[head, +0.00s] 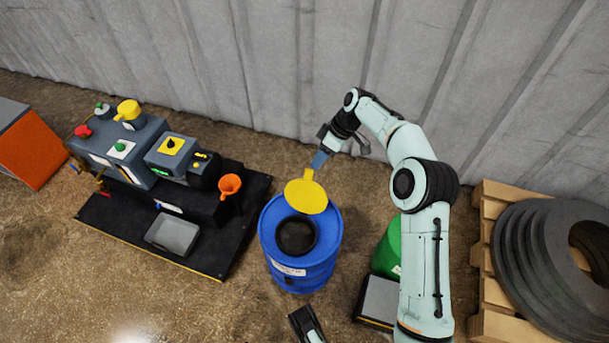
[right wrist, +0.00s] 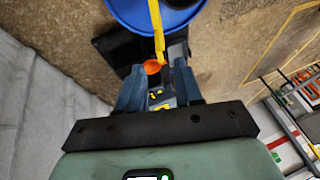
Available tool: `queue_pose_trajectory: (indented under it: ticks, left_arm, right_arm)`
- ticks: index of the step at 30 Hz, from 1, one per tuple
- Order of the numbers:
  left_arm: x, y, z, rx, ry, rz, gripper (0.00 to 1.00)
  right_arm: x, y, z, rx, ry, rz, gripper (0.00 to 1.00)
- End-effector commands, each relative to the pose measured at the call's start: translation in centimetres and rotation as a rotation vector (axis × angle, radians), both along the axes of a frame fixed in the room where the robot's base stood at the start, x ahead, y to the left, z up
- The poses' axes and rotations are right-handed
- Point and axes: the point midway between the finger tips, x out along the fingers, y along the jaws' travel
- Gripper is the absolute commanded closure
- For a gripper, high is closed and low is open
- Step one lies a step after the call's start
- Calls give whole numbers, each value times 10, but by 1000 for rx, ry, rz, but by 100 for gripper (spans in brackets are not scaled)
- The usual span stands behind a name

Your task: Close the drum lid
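The blue drum (head: 318,268) stands on the floor in the middle of the head view, with a dark round opening (head: 296,235) in its top. Its yellow lid (head: 306,196) stands raised at the far rim, clear of the opening. In the right wrist view the lid (right wrist: 157,30) shows edge-on, with the drum (right wrist: 120,10) behind it. My right gripper (head: 320,160) is at the lid's upper end. Its fingers (right wrist: 159,68) are apart, with the lid's end between or just beyond the tips; contact cannot be told. My left gripper (head: 306,325) shows partly at the bottom edge.
A black platform (head: 110,228) with a grey machine (head: 130,150), an orange funnel (head: 230,185) and a grey tray (head: 172,235) is left of the drum. A green container (head: 385,253) stands right, partly behind my arm. A pallet (head: 490,270) holds dark rings (head: 545,250). A corrugated wall (head: 240,60) runs behind.

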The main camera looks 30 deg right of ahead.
Motion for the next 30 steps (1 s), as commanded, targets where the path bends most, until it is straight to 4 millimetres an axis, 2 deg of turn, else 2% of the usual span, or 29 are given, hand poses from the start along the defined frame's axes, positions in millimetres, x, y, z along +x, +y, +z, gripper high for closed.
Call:
queue_pose_trajectory:
  ticks: [1, 3, 12, 18, 26, 27, 29, 30]
  left_arm:
    - [-6, 1, -8, -1, 22, 1, 60]
    - [-13, 2, -15, -2, 44, 3, 60]
    - [-35, 5, -33, -7, 119, 7, 60]
    - [-40, 6, -36, -8, 137, 7, 60]
    - [-41, 6, -36, -8, 138, 8, 60]
    - [-41, 6, -36, -8, 138, 8, 60]
    - [-41, 6, -36, -8, 137, 7, 60]
    - [-41, 6, -36, -8, 137, 7, 60]
  right_arm:
    - [1, 7, -15, 3, 5, 3, 65]
    - [4, 14, -29, 3, 5, 3, 65]
    - [12, 34, -72, 2, 3, 0, 65]
    - [14, 39, -81, 0, 2, 0, 65]
    - [14, 39, -82, 0, 2, -1, 65]
    - [14, 39, -82, 0, 2, -1, 78]
    - [14, 39, -82, 0, 2, -1, 97]
    - [14, 39, -82, 0, 2, -1, 100]
